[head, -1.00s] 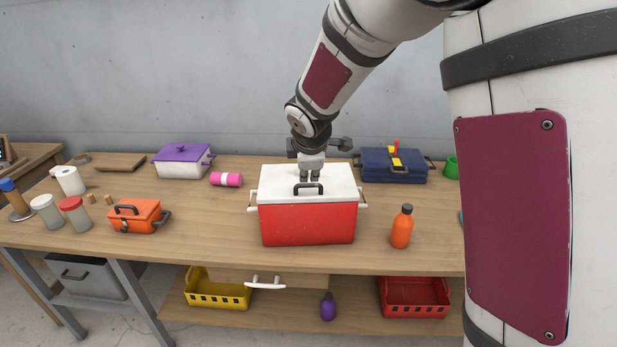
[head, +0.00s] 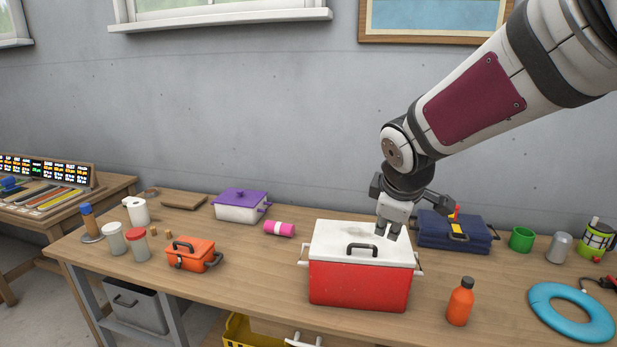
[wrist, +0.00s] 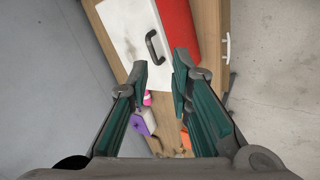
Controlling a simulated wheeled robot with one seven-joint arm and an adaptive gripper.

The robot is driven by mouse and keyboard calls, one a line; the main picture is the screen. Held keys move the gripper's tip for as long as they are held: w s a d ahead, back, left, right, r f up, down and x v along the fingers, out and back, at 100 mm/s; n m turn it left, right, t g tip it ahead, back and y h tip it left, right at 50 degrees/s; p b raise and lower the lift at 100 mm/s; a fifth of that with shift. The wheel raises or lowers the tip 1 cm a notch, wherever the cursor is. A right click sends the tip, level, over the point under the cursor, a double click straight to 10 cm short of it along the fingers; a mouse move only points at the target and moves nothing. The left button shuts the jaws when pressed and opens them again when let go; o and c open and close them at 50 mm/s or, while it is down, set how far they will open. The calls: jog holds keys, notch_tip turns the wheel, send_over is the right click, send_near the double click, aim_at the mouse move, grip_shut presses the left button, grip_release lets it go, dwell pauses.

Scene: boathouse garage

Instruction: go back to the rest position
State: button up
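My gripper (head: 388,230) is above the red cooler (head: 358,284), near the back right part of its white lid (head: 345,238). In the wrist view my gripper (wrist: 160,68) has its two fingers apart with nothing held between them. The cooler lid (wrist: 124,28) with its dark handle (wrist: 154,46) lies beyond the fingertips there. The lid is closed on the cooler. Whether the fingertips touch the lid cannot be told from the head view.
The workbench (head: 245,262) also holds an orange toolbox (head: 192,253), a purple-lidded pot (head: 240,206), a navy case (head: 455,232), an orange bottle (head: 460,302) and a blue ring (head: 570,312). A grey wall (head: 270,110) stands behind. Air above the bench is open.

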jog(key=s+r+m+g+y, duration=0.1)
jog(key=s+r+m, duration=0.2)
jog(key=s+m, duration=0.8)
jog(key=s, duration=1.5)
jog(key=shift+s+d+r+m+y, duration=0.15)
jog(key=shift+s+m+y, duration=0.15)
jog(key=shift+m, duration=0.1)
